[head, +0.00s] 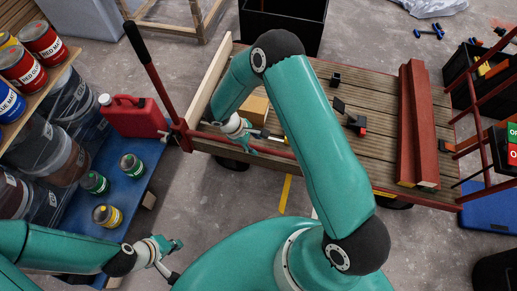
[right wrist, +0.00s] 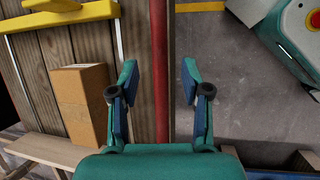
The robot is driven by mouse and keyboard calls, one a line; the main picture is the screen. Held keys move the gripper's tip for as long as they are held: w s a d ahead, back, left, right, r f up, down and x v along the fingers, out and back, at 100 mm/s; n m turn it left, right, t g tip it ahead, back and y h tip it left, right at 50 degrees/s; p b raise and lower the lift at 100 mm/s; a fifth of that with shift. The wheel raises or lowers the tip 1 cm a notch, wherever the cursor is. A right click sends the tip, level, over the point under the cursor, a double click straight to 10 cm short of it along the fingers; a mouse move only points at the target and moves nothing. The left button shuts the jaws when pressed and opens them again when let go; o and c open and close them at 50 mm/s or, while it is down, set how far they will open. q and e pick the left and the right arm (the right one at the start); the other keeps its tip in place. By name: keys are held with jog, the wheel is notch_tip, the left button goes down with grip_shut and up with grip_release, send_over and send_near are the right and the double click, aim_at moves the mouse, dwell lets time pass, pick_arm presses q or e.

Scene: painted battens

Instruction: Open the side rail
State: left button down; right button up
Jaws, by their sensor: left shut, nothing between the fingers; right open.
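The side rail (head: 268,151) is a thin red bar along the near edge of a wooden-decked cart (head: 345,150). It also shows upright in the right wrist view (right wrist: 159,60). My right gripper (head: 243,139) is over the rail near the cart's left end. In the right wrist view its open fingers (right wrist: 158,75) lie on either side of the rail, and I see no contact. A red post with a black-gripped lever (head: 150,65) stands at the cart's left corner. My left gripper (head: 175,246) is shut and empty, low at the left. My right arm hides part of the rail.
Red battens (head: 418,125) lie at the deck's right. Paint cans and a red jerrycan (head: 133,116) stand at the left. Floor before the cart is partly clear.

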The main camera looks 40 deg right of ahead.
aim_at(261, 149)
jog(key=x, duration=0.5)
jog(key=shift+b, duration=0.3)
grip_shut()
